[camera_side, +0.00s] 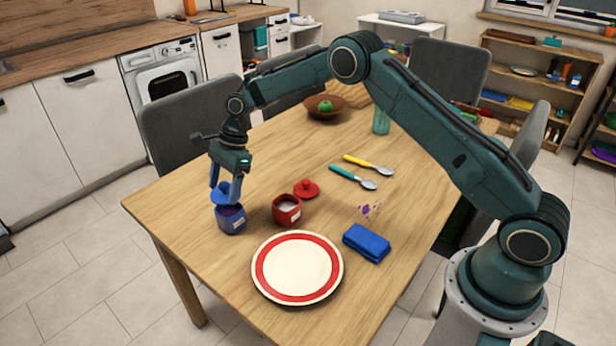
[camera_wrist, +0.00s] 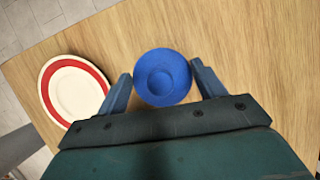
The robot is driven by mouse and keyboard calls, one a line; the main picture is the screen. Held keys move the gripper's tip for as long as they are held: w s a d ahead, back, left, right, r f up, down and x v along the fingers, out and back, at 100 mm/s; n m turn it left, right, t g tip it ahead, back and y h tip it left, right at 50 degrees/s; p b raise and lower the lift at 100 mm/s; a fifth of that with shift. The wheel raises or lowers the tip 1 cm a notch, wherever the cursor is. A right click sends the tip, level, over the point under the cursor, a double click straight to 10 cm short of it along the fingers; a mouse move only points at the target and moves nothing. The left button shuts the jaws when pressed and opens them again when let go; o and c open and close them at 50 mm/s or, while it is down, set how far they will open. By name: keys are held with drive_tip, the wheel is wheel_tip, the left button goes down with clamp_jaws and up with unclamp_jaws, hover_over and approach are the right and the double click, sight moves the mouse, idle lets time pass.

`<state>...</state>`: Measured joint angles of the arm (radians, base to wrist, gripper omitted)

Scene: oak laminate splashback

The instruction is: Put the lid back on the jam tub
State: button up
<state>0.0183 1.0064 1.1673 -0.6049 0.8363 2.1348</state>
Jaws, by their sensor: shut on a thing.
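My gripper (camera_side: 225,196) points down at the table's left part, shut on a blue lid (camera_side: 219,191). The lid also shows round, with a raised centre, between the two fingers in the wrist view (camera_wrist: 162,77). A dark blue tub (camera_side: 231,220) with a pale label stands upright just below the lid. I cannot tell whether lid and tub touch; in the wrist view the tub is hidden. A red tub (camera_side: 287,211) with a pale label stands open to the right, pale inside. Its red lid (camera_side: 306,189) lies beside it. I cannot read which tub is jam.
A red-rimmed plate (camera_side: 297,267) lies in front, also in the wrist view (camera_wrist: 73,92). A folded blue cloth (camera_side: 367,243), purple spots (camera_side: 369,210), a teal-handled spoon (camera_side: 352,177) and a yellow-handled spoon (camera_side: 368,165) lie right. A brown bowl (camera_side: 325,108) stands behind.

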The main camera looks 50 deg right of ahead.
sight(225, 193)
drive_tip(key=shift+f, duration=1.6)
drive_tip(key=shift+f, duration=0.15)
idle(1.2)
drive_tip(key=o, duration=1.2)
drive_tip(key=shift+c, duration=0.2)
drive_tip(key=shift+r, duration=3.5)
